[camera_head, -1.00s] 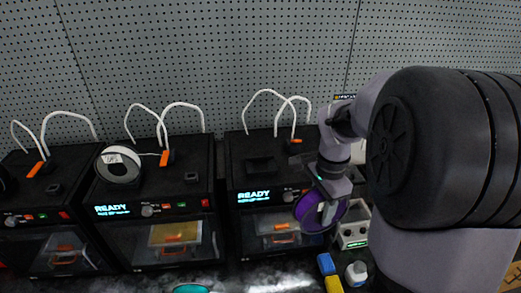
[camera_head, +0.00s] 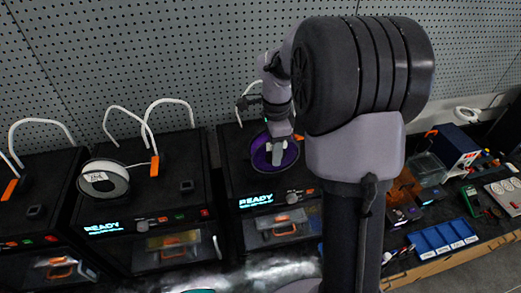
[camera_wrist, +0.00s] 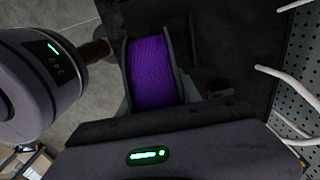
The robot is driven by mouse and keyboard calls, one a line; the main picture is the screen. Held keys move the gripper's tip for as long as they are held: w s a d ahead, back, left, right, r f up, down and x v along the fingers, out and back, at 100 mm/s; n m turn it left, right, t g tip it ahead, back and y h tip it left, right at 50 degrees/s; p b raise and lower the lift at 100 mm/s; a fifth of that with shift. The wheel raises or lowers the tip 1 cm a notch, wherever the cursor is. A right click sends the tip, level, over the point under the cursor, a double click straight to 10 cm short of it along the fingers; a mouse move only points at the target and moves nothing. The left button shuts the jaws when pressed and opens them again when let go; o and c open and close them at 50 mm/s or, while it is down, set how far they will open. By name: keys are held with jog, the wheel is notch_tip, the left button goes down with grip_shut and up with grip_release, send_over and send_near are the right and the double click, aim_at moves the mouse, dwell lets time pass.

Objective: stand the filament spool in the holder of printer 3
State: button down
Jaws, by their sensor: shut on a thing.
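The filament spool is wound with purple filament between dark flanges and shows in the head view (camera_head: 262,157) and, edge-on, at the upper middle of the wrist view (camera_wrist: 150,72). My gripper (camera_head: 279,142) is shut on the spool and holds it above the top of the right-hand printer (camera_head: 233,165), whose panel reads READY. The holder on that printer's top is hidden behind the spool and my gripper. I cannot tell whether the spool touches it. My fingertips are not clear in the wrist view. No printer number is legible.
The middle printer (camera_head: 135,205) carries a white spool (camera_head: 103,178). White looped tubes (camera_head: 165,103) rise from the printers, close to the pegboard wall (camera_head: 180,45). A blue tray (camera_head: 443,238) and several tools lie on the bench at right.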

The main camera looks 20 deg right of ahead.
jog(key=w+f, duration=0.1)
jog(key=w+a+f, duration=0.1)
jog(key=w+a+f+p, duration=0.1)
jog(key=shift+w+f, duration=0.3)
jog(key=shift+w, duration=0.1)
jog(key=shift+w+f, duration=0.1)
jog(key=shift+f, duration=0.2)
jog(key=c, duration=0.8)
grip_release()
